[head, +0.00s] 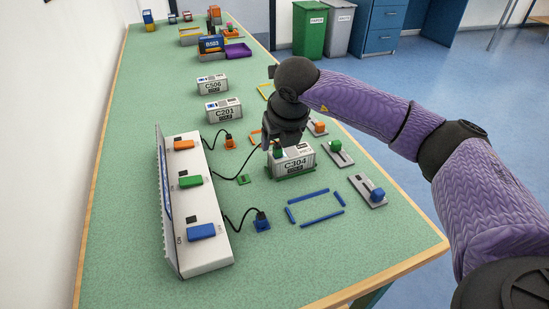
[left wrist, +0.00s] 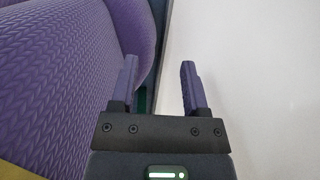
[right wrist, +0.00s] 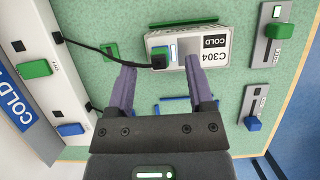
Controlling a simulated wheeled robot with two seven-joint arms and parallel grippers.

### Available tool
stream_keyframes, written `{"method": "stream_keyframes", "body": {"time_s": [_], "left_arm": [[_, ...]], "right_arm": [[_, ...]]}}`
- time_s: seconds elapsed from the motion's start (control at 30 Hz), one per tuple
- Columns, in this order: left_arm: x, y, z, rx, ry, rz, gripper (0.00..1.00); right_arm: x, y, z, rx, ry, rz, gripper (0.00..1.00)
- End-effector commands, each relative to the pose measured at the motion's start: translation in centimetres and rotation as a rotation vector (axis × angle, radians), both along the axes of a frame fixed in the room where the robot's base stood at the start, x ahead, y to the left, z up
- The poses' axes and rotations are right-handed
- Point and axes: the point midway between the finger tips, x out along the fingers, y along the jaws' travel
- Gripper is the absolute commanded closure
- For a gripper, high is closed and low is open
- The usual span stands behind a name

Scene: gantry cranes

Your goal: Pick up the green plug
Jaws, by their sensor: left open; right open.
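The green plug (head: 278,153) is at the white box marked C304 (head: 293,163), with its black cable running left to the switch panel. In the right wrist view the plug (right wrist: 158,62) looks mostly black with some green, at the box's left end. My right gripper (right wrist: 161,68) is open above it, one finger on each side of the plug in the picture; I cannot tell whether they touch it. In the head view the right gripper partly hides the plug. My left gripper (left wrist: 156,65) is open and empty beside a pale surface, outside the head view.
The white switch panel (head: 205,252) stands at left with orange, green and blue switches. A blue plug (head: 262,221) and an orange plug (head: 230,142) lie on the table. Blue bars (head: 322,217) outline an empty patch. Slider units (head: 368,190) line the right edge.

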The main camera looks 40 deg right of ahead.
Motion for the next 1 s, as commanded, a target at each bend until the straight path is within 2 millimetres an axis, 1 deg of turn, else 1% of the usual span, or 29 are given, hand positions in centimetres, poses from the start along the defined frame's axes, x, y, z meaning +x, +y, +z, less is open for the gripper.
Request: {"method": "stream_keyframes", "body": {"time_s": [0.03, 0.1, 0.33, 0.37, 0.4, 0.47, 0.5, 0.57, 0.6, 0.67, 0.7, 1.0], "left_arm": [[-0.2, 0.0, -1.0, 0.000, 0.006, -0.001, 0.41], [-0.2, 0.0, -1.3, -0.001, 0.005, -0.001, 0.41], [0.7, 0.0, -1.3, -0.001, -0.012, -0.002, 0.41], [0.8, 0.0, -1.3, -0.002, -0.015, -0.002, 0.41], [1.0, 0.0, -1.3, -0.002, -0.017, -0.002, 0.41], [1.1, 0.0, -1.3, -0.002, -0.019, -0.002, 0.41], [1.1, 0.0, -1.3, -0.002, -0.019, -0.002, 0.41], [1.1, 0.0, -1.3, -0.002, -0.019, -0.002, 0.41], [1.1, 0.0, -1.3, -0.002, -0.019, -0.002, 0.41], [1.1, 0.0, -1.3, -0.001, -0.018, -0.002, 0.41], [1.0, 0.0, -1.3, -0.001, -0.017, -0.002, 0.41], [0.4, 0.0, -1.2, -0.001, -0.006, -0.002, 0.41]], "right_arm": [[0.4, -0.1, -1.5, 0.000, 0.005, 0.000, 0.32], [0.7, -0.2, -2.1, 0.001, 0.002, 0.001, 0.32], [0.9, -0.2, -2.0, 0.001, -0.001, 0.002, 0.32], [0.8, -0.2, -2.0, 0.001, -0.001, 0.002, 0.34], [0.8, -0.2, -2.0, 0.001, -0.001, 0.002, 0.43], [0.8, -0.2, -2.0, 0.001, -0.001, 0.002, 0.56], [0.8, -0.2, -2.0, 0.001, -0.001, 0.002, 0.64], [0.8, -0.2, -2.0, 0.001, -0.001, 0.002, 0.77], [0.8, -0.2, -2.0, 0.001, -0.001, 0.003, 0.85], [0.8, -0.2, -2.0, 0.001, 0.000, 0.003, 0.98], [0.8, -0.2, -2.0, 0.001, 0.000, 0.002, 1.00], [0.8, -0.2, -2.0, 0.001, -0.001, 0.003, 1.00]]}}
